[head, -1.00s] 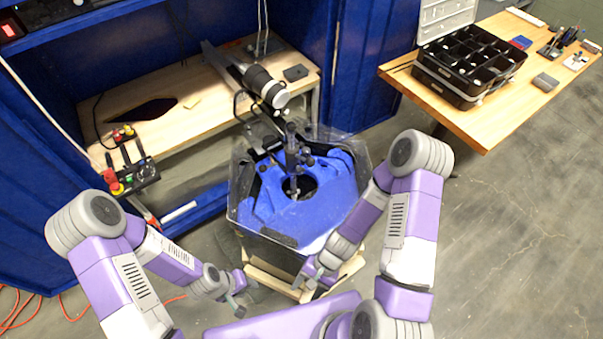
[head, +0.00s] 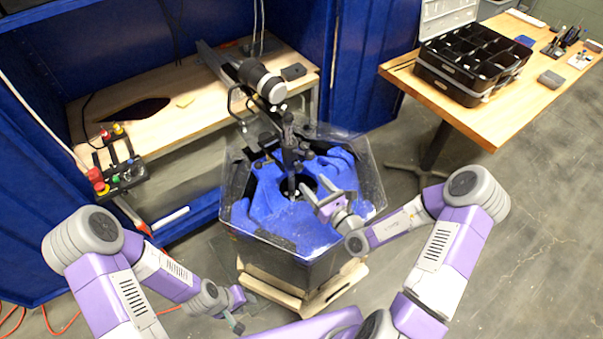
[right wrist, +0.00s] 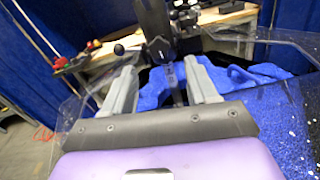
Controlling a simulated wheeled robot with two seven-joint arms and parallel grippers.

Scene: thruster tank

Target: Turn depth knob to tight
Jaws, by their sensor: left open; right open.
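The thruster tank (head: 255,232) is a clear-walled polygonal tank with a blue top, in the middle of the head view. A dark upright shaft with small knobs (head: 291,150) stands over its central hole; I cannot tell which knob is the depth knob. My right gripper (head: 322,197) is open and empty over the tank's right front, just right of the shaft. In the right wrist view the shaft (right wrist: 168,60) rises between and beyond the open fingers (right wrist: 165,90), apart from them. My left gripper (head: 242,310) is open and empty, low in front of the tank.
A wooden bench (head: 165,125) with a control box of coloured buttons (head: 122,172) is behind left. A grey cylindrical motor (head: 262,82) overhangs behind the shaft. A wooden table (head: 520,88) with a black organizer (head: 470,65) stands right. Clear floor lies right of the tank.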

